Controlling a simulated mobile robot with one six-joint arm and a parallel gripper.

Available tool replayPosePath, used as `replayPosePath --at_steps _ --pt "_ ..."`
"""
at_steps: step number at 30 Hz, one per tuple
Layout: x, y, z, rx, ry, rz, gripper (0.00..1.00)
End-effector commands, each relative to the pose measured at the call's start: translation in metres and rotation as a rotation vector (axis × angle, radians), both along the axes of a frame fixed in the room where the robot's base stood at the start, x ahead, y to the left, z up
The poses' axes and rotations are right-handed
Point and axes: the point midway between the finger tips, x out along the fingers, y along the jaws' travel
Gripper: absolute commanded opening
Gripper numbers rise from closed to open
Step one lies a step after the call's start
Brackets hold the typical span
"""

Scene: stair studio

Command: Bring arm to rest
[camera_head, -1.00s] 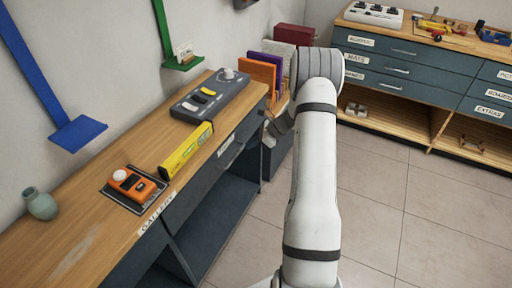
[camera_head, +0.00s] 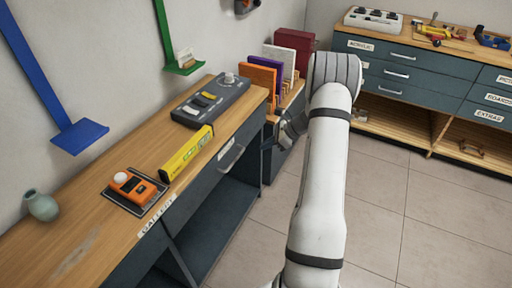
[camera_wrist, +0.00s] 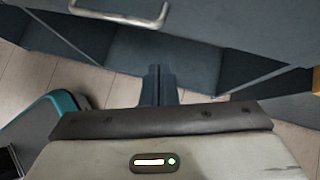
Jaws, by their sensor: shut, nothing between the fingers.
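My white arm (camera_head: 318,190) rises from the bottom of the head view and bends over at its elbow, above the tiled floor beside the workbench. My gripper (camera_head: 268,143) is partly hidden in the head view, by the front of the bench near its far end. In the wrist view, my gripper (camera_wrist: 158,80) has its two dark fingers together with nothing between them. They point at the dark cabinet front, below a metal drawer handle (camera_wrist: 122,14). I cannot tell the exact gap to the front.
The wooden workbench (camera_head: 85,240) holds a yellow level (camera_head: 187,152), an orange device (camera_head: 134,186), a grey switch panel (camera_head: 210,100) and a vase (camera_head: 41,205). Upright panels (camera_head: 262,76) stand in a rack beyond. A drawer cabinet (camera_head: 410,75) stands at the back right. Floor (camera_head: 385,200) on the right is clear.

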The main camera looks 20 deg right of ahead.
Motion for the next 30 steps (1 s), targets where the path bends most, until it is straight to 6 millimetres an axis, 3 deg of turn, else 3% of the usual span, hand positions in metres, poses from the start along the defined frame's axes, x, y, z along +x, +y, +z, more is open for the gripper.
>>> replayPosePath --at_steps 3,9,20,25,30 --pt "-0.011 -0.018 0.020 -0.002 -0.001 -0.003 0.00" --pt "-0.024 -0.039 0.043 0.000 -0.001 -0.002 0.00" --pt "-0.030 -0.044 0.054 -0.004 0.000 0.006 0.00" --pt "-0.035 -0.015 0.085 -0.082 -0.030 0.124 0.00" --pt "-0.061 0.046 0.143 -0.253 -0.100 0.397 0.00"
